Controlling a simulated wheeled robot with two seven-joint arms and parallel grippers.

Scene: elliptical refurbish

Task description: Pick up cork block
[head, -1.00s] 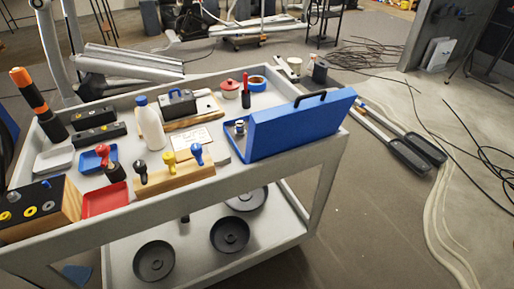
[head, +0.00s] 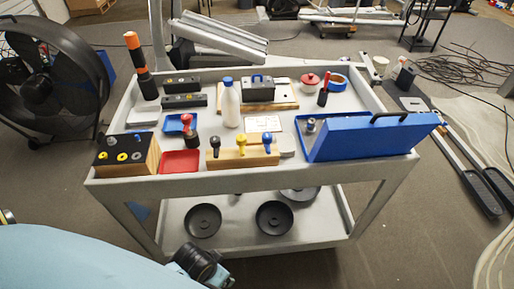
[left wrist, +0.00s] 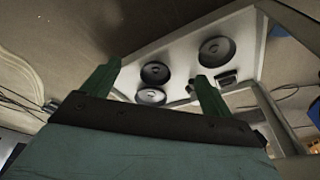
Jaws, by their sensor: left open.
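I cannot make out a cork block for certain in either view. The grey two-level cart (head: 330,181) stands ahead in the head view, and its top holds tools and small parts. A wooden block with black, yellow and blue pegs (head: 243,158) sits near the front edge. A wooden-sided block with a dark face (head: 126,156) is at the front left corner. My left gripper (left wrist: 156,85) shows in the left wrist view, its two green fingers apart and nothing seen between them. It points towards the cart's lower shelf. My right gripper is not in view.
A white bottle (head: 231,107) stands mid-top. Several black discs (head: 274,218) lie on the lower shelf. A large fan (head: 50,75) stands left. Floor in front is clear.

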